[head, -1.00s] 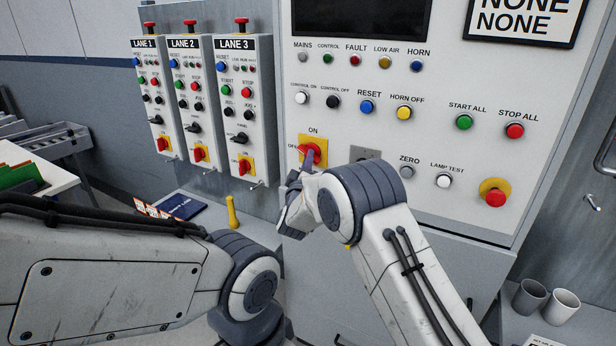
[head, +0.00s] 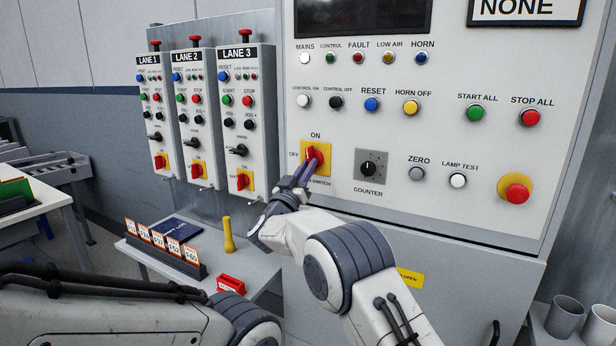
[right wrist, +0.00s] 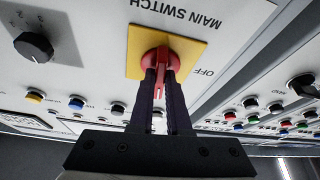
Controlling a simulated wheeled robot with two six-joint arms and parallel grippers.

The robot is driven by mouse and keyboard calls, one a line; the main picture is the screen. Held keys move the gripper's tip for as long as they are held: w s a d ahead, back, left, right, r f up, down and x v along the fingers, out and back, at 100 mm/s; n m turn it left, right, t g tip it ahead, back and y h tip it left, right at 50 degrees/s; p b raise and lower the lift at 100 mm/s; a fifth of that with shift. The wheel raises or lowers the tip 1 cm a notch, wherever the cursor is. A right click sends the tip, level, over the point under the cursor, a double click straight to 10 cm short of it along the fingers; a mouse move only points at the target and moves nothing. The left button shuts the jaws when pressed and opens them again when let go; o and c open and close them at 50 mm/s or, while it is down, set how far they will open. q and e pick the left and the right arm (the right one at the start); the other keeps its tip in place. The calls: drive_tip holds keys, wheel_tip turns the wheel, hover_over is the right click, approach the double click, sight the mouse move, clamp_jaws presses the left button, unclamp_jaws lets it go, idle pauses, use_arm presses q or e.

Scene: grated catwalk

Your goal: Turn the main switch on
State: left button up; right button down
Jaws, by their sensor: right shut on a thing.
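The main switch is a red knob with a raised handle on a yellow plate (head: 324,146), low on the left of the big grey panel. ON is printed above it and OFF to its left. My right gripper (head: 310,165) is shut on the red handle (right wrist: 157,62), with one finger on each side in the right wrist view. In that upside-down view the handle lies in line with the fingers, pointing away from the MAIN SWITCH lettering, and OFF is to its right. The fingers hide part of the handle. My left gripper is out of view.
The counter knob (head: 371,168) is close right of the switch. A red stop button (head: 515,193) is farther right. Three lane boxes (head: 243,120) stand to the left. A side table holds a card rack (head: 165,250) and a yellow-handled object (head: 228,235).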

drive_tip(key=shift+a+f+m+g+h+b, duration=0.15)
drive_tip(key=shift+m+g+h+b, duration=0.2)
drive_tip(key=shift+m+h, duration=0.65)
drive_tip(key=shift+m, duration=0.6)
drive_tip(key=shift+y, duration=0.3)
drive_tip(key=c, duration=0.9)
unclamp_jaws()
drive_tip(key=b+v, duration=0.2)
drive_tip(key=v, duration=0.8)
drive_tip(key=shift+s+a, duration=0.1)
